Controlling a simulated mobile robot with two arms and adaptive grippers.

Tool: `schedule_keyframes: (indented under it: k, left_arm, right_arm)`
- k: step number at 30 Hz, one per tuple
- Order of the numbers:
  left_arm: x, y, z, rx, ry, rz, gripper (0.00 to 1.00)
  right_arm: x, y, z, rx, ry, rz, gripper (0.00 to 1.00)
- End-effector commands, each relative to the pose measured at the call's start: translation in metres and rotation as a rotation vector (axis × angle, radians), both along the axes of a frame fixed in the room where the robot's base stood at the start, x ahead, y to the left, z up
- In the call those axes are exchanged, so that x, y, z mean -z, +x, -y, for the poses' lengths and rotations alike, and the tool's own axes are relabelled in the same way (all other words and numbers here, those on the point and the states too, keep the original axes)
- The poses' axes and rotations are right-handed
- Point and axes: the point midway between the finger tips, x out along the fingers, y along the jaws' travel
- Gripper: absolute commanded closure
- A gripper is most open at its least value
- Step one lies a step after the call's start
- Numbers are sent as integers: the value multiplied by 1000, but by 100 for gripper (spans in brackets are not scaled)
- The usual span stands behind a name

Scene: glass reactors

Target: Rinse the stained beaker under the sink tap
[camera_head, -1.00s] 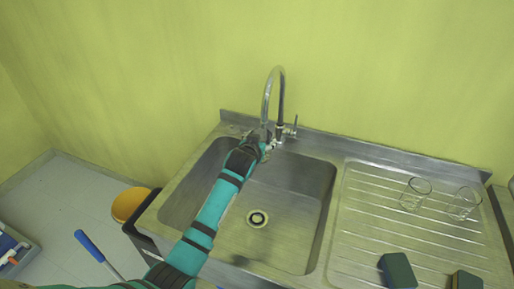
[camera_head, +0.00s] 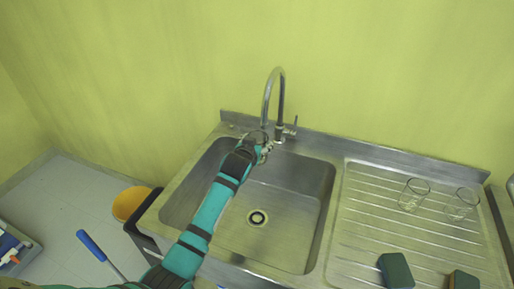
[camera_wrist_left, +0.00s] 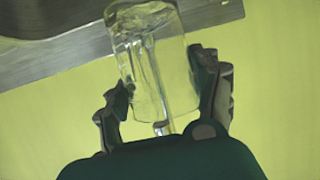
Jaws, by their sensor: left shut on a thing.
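My left gripper (camera_head: 262,150) is at the back of the sink, just below the end of the curved tap (camera_head: 273,100). In the left wrist view it (camera_wrist_left: 163,88) is shut on a clear glass beaker (camera_wrist_left: 150,50), one finger on each side. The beaker (camera_head: 257,136) shows only in small part in the head view, mostly hidden by the gripper. A pale streak runs through the glass in the wrist view; I cannot tell whether it is water or the tap seen through it. No stain can be made out. My right gripper is out of view.
The sink basin (camera_head: 285,205) is empty, with a round drain (camera_head: 257,218). Two clear beakers (camera_head: 413,194) (camera_head: 462,204) stand on the ribbed drainboard (camera_head: 365,215) to the right, with two sponges (camera_head: 396,271) (camera_head: 464,280) in front. A yellow bucket (camera_head: 129,204) is on the floor at left.

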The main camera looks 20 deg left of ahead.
Motion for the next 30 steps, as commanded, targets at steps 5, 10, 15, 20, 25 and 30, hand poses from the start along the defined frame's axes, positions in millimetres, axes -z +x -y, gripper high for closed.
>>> schedule_keyframes:
  k: [5, 10, 15, 20, 25, 30]
  left_arm:
    - [-4, -14, 5, 0, -2, 0, 69]
    - [-3, -26, 8, 0, -1, 0, 69]
    - [-3, -39, 13, 0, -2, -1, 69]
    - [-3, -50, 16, 0, -2, 1, 69]
    - [-3, -62, 20, 0, -1, 1, 69]
    - [-2, -69, 22, -1, -2, 1, 69]
  right_arm:
    - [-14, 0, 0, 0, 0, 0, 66]
    - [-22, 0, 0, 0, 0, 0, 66]
    - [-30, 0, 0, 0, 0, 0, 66]
    - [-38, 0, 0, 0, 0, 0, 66]
    - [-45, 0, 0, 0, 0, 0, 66]
    - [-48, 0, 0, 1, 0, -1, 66]
